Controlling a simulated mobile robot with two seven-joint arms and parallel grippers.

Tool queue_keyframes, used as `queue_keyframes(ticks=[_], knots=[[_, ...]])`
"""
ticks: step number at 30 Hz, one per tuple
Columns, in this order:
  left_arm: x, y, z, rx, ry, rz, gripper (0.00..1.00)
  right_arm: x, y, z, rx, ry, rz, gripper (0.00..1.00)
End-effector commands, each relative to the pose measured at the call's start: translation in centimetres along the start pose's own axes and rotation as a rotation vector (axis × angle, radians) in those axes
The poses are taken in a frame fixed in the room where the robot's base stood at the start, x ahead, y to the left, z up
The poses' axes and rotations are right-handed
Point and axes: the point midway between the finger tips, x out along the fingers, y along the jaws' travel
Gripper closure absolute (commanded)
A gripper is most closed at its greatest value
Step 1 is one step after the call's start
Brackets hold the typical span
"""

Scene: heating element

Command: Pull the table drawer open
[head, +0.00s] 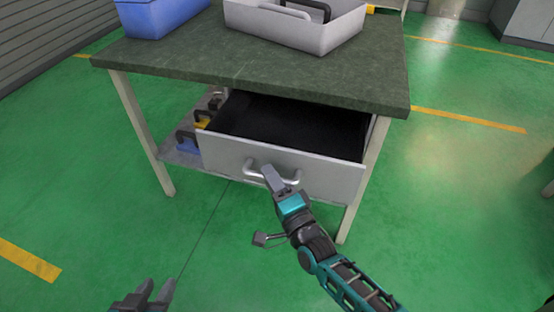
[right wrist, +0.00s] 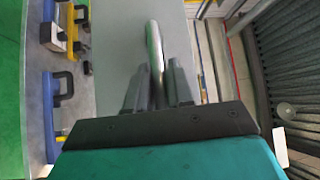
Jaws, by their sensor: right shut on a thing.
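The table drawer (head: 320,170) is light grey and stands partly open under the dark green table top (head: 250,62). Its dark inside shows and looks empty. A curved metal handle (head: 254,169) is on the drawer front. My right gripper (head: 270,178) is at the handle, shut on it. In the right wrist view the handle (right wrist: 154,45) runs between the two fingers of the right gripper (right wrist: 157,85). My left gripper (head: 146,300) is at the bottom edge of the head view, away from the table, with its fingers apart and nothing seen between them.
A blue bin (head: 160,17) and a grey tray (head: 290,35) with a dark-handled item stand on the table. A lower shelf (head: 178,155) holds several items with handles, left of the drawer. Green floor in front of the table is clear.

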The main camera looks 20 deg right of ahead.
Motion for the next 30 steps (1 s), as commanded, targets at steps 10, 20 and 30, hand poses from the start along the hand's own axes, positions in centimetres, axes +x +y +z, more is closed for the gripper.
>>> queue_keyframes(ticks=[10, 20, 30], knots=[[-0.8, 0.1, -1.3, -0.005, 0.002, 0.000, 0.64, -2.9, -0.8, 2.8, 0.000, 0.001, 0.001, 1.00], [-0.8, 0.3, -1.4, -0.014, 0.004, 0.000, 0.64, -3.1, -0.8, 3.0, -0.001, 0.002, -0.001, 1.00], [-0.8, 0.3, -1.4, -0.013, 0.005, 0.000, 0.64, -3.1, -0.8, 3.0, 0.000, 0.001, -0.001, 0.59]])
